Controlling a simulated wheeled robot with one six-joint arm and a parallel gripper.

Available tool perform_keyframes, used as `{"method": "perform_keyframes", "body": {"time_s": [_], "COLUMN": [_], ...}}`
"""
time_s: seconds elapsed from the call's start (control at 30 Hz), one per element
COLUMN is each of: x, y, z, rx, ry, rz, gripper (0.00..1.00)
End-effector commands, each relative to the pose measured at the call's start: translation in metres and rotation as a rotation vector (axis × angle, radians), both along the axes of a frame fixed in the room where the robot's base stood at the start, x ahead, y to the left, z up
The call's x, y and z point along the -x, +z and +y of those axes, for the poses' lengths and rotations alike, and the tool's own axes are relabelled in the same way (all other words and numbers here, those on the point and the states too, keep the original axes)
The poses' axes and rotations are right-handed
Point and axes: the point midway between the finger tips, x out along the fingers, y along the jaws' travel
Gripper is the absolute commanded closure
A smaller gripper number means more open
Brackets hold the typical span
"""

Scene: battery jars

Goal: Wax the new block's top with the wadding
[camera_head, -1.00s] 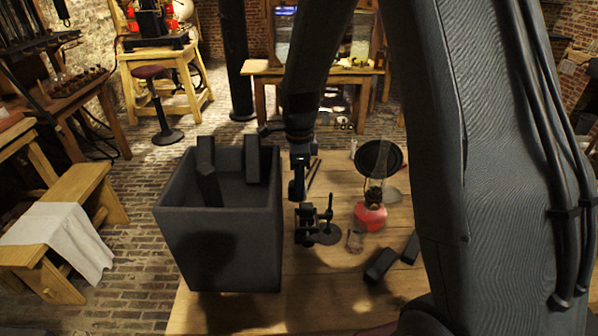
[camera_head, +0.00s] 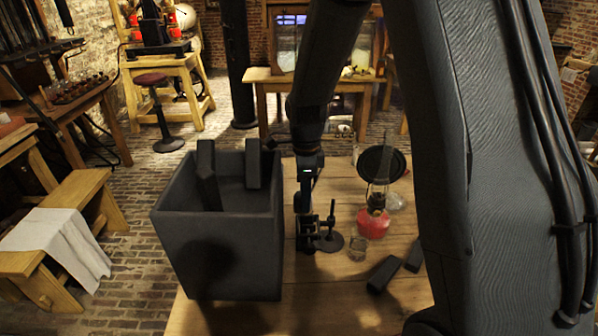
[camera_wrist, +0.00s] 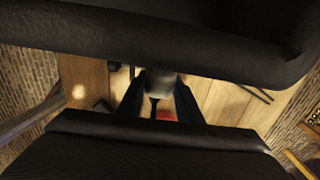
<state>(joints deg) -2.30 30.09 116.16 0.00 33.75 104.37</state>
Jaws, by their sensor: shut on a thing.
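My gripper (camera_head: 304,212) points down over the table, close beside the small black stand (camera_head: 329,240). In the wrist view my gripper's two fingers (camera_wrist: 161,98) are shut on a small grey lump (camera_wrist: 161,80), which looks like the wadding. In the head view the lump is too small to make out. Two dark blocks (camera_head: 383,273) (camera_head: 413,257) lie on the table to the right. Two more dark blocks (camera_head: 206,172) (camera_head: 253,165) stick up out of the big dark jar (camera_head: 225,250). I cannot tell which block is the new one.
A lamp with a red base (camera_head: 373,223) stands right of my gripper, with a black round disc (camera_head: 380,163) behind it. A small glass (camera_head: 357,249) stands in front of the lamp. The wooden table's (camera_head: 330,290) front middle is clear.

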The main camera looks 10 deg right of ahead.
Motion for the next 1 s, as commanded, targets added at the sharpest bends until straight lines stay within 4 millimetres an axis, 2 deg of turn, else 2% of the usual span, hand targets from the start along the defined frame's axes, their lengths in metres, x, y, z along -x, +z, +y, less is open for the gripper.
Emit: {"method": "perform_keyframes", "body": {"time_s": [0.13,0.23,0.8,1.0], "x": [-0.001,-0.001,0.0,0.0], "y": [0.003,0.019,0.069,0.079], "z": [0.011,0.009,0.009,0.009], "rx": [0.0,-0.001,0.0,0.0], "ry": [-0.004,-0.006,-0.004,-0.005], "rz": [0.0,-0.002,-0.001,0.0], "gripper": [0.86,0.86,0.86,0.86]}}
